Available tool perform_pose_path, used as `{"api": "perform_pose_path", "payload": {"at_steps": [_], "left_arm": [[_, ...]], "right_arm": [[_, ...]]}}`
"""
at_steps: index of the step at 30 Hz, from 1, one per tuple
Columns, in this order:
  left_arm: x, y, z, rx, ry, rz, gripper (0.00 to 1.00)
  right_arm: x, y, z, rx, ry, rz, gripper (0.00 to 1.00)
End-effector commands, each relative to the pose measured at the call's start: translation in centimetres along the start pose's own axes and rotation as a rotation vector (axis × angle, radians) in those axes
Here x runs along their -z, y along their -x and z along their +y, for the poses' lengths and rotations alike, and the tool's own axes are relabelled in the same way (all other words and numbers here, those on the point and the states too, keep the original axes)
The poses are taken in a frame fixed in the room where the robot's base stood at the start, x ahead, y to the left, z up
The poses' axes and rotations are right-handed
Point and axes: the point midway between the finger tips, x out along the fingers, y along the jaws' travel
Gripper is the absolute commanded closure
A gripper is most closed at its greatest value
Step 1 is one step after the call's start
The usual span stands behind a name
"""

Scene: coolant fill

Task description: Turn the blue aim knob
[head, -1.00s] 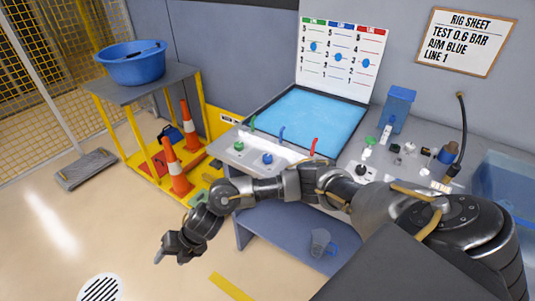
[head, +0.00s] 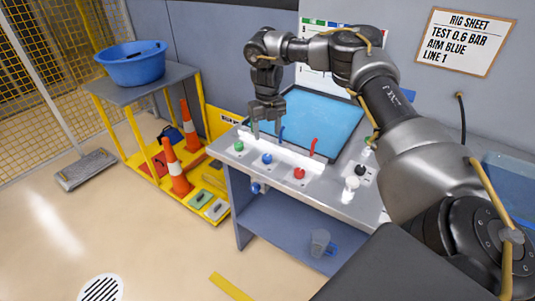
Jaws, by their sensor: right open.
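The blue aim knob (head: 267,158) sits on the sloped white front panel of the bench, between a green knob (head: 239,146) and a red knob (head: 299,173). A curved blue spout (head: 281,134) rises behind it. My right gripper (head: 267,130) points down above the panel, behind and above the blue knob in the picture. Its jaws are open with nothing visible between them, and it appears apart from the knob. My left gripper is not in view.
A red spout (head: 313,147) stands near the gripper. The shallow blue basin (head: 325,122) lies behind the panel. My right arm hides much of the chart board (head: 312,80) and the bench's right side. A jug (head: 320,242) stands on the lower shelf.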

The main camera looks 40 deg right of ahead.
Motion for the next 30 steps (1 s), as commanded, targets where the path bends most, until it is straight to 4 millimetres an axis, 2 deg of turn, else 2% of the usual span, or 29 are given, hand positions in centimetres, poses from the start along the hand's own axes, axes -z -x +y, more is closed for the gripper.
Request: {"api": "perform_pose_path", "payload": {"at_steps": [16, 22, 30], "left_arm": [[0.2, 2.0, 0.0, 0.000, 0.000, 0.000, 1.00], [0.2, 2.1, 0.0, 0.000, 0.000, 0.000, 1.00], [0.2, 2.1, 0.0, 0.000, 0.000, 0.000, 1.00]], "right_arm": [[0.1, -8.8, 0.0, 0.002, 0.000, 0.002, 0.44], [0.0, -10.2, 0.0, 0.001, 0.000, 0.000, 0.44], [0.0, -10.4, 0.0, 0.001, 0.000, -0.001, 0.44]]}}
